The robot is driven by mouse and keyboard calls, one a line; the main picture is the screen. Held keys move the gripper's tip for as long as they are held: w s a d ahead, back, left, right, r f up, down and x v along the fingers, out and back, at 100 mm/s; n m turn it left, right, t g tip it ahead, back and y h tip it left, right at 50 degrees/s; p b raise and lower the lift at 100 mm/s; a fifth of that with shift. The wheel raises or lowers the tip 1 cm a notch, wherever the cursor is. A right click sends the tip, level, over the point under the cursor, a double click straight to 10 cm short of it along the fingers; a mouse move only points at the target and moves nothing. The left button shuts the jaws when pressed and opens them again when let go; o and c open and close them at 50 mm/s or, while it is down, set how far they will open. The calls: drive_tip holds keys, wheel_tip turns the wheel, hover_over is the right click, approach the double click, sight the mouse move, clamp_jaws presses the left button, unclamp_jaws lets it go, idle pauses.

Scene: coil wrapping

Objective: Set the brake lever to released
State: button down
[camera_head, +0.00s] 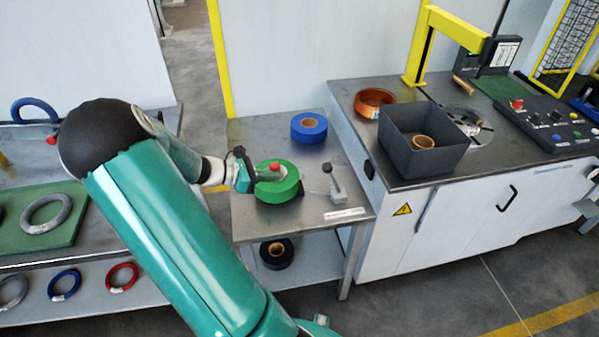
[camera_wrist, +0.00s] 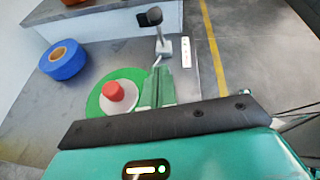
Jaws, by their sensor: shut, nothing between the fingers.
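The brake lever (camera_head: 333,183) stands on the right part of the small steel table, with a grey base and a black knob on a thin stem. The stem leans to the left in the head view. The lever also shows at the top of the wrist view (camera_wrist: 161,36), just beyond my fingertips. My gripper (camera_wrist: 157,72) is shut and empty, pointing towards the lever. In the head view my gripper (camera_head: 262,176) is over the green roll, left of the lever. I cannot tell whether the fingertips touch the lever's base.
A green roll (camera_head: 284,191) with a red knob (camera_head: 275,167) lies beside the lever, under my gripper. A blue roll (camera_head: 309,127) lies farther back. A white label (camera_head: 344,214) is in front of the lever. A grey bin (camera_head: 400,142) stands on the bench to the right.

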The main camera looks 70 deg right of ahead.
sight(323, 169)
drive_tip(key=r+x, duration=0.2)
drive_tip(key=x, duration=1)
drive_tip(key=shift+s+d+r, duration=0.2)
drive_tip(key=shift+s+d, duration=0.3)
drive_tip(key=shift+s, duration=0.1)
drive_tip(key=shift+s+r, duration=0.1)
drive_tip(key=shift+s+d+r+t+y, duration=0.4)
drive_tip(key=shift+s+r+t, duration=0.1)
drive_tip(key=shift+s+t, duration=0.1)
drive_tip(key=s+d+r+t+y, duration=0.2)
drive_tip(key=s+d+t, duration=0.3)
drive_tip(key=s, duration=0.5)
drive_tip(key=shift+d+y, duration=0.5)
drive_tip(key=shift+y, duration=0.2)
